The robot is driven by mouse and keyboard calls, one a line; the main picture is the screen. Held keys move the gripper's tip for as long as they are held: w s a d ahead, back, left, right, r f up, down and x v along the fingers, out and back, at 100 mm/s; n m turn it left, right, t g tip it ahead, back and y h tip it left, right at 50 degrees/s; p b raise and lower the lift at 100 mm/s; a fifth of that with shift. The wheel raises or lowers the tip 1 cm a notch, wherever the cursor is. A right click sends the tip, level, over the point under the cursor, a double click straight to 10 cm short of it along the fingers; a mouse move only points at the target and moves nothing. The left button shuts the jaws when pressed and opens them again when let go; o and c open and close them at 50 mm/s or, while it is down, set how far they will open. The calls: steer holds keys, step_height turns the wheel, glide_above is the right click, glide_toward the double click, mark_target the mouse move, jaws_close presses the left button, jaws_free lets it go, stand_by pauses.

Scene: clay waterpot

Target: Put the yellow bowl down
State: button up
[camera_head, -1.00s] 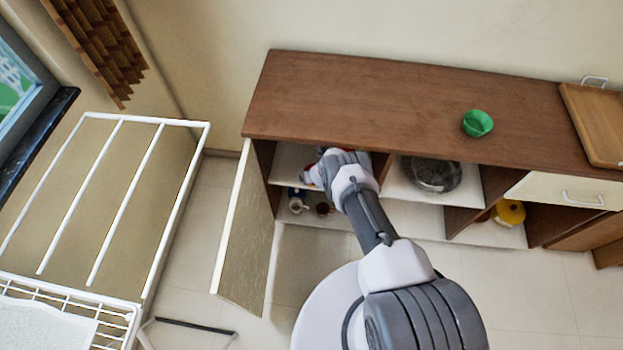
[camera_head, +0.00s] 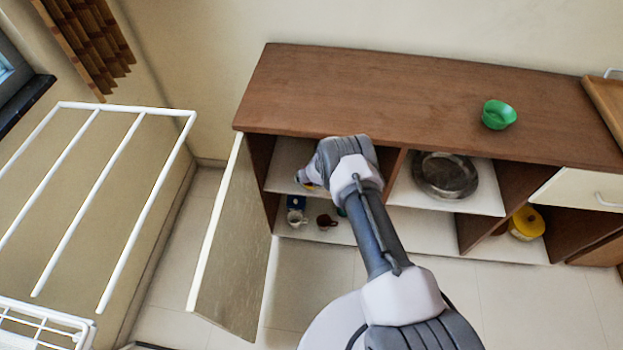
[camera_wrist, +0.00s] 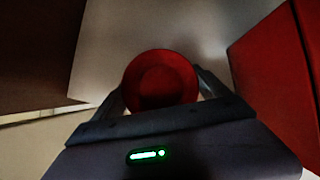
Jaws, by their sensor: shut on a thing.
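In the wrist view a round bowl (camera_wrist: 160,66) looks dark red in the dim light, not clearly yellow. My gripper (camera_wrist: 162,92) is shut on it, with one finger on each side. A pale shelf surface (camera_wrist: 190,25) lies beyond the bowl; I cannot tell whether the bowl touches it. In the head view my wrist reaches into the left upper compartment of the brown cabinet (camera_head: 400,95).
The cabinet door (camera_head: 232,250) stands open left of my arm. Mugs (camera_head: 296,217) sit below.

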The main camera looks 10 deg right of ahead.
steer(key=shift+f, duration=0.25)
steer(key=o, duration=1.5)
steer(key=shift+r, duration=0.1)
steer(key=shift+r, duration=0.1)
steer(key=p, duration=0.1)
steer(key=r+p, duration=0.1)
steer(key=shift+s+r+p, duration=0.2)
steer(key=shift+s+p, duration=0.05)
steer(key=shift+p, duration=0.15)
steer(key=p+v, duration=0.2)
steer(key=p, duration=0.3)
steer(key=shift+r+p, duration=0.25)
steer(key=shift+p, duration=0.05)
steer(key=p+v, duration=0.8)
steer(key=p, duration=0.5)
steer(key=shift+s+p, duration=0.3)
